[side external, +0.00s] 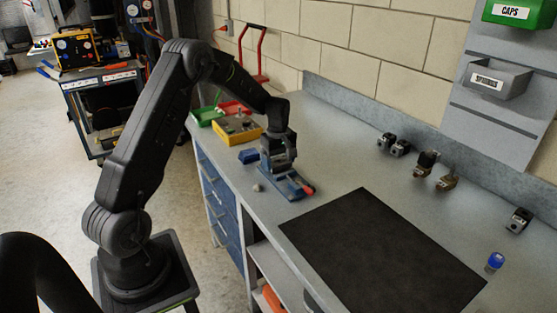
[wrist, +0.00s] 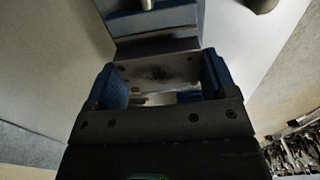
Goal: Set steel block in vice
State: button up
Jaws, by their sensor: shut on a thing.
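The blue vice (side external: 292,186) with a red handle end stands near the left front edge of the bench. My gripper (side external: 281,166) points down right over the vice. In the wrist view, my gripper (wrist: 162,78) has its blue finger pads on both sides of a grey steel block (wrist: 162,72) and is shut on it. Blue and grey parts of the vice (wrist: 155,22) show just beyond the block. The block's underside is hidden, so I cannot tell whether it rests between the vice jaws or hangs above them.
A yellow box (side external: 238,129), a green bin (side external: 207,116) and a small blue block (side external: 248,156) are behind the vice. A black mat (side external: 382,254) covers the bench to the right. Several small fittings line the back, and a blue-capped part (side external: 495,262) stands at right.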

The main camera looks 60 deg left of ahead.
jog(key=shift+f, duration=0.15)
jog(key=shift+f, duration=0.35)
jog(key=shift+f, duration=0.15)
jog(key=o, duration=1.1)
jog(key=shift+o, duration=0.2)
jog(key=shift+r, duration=3.5)
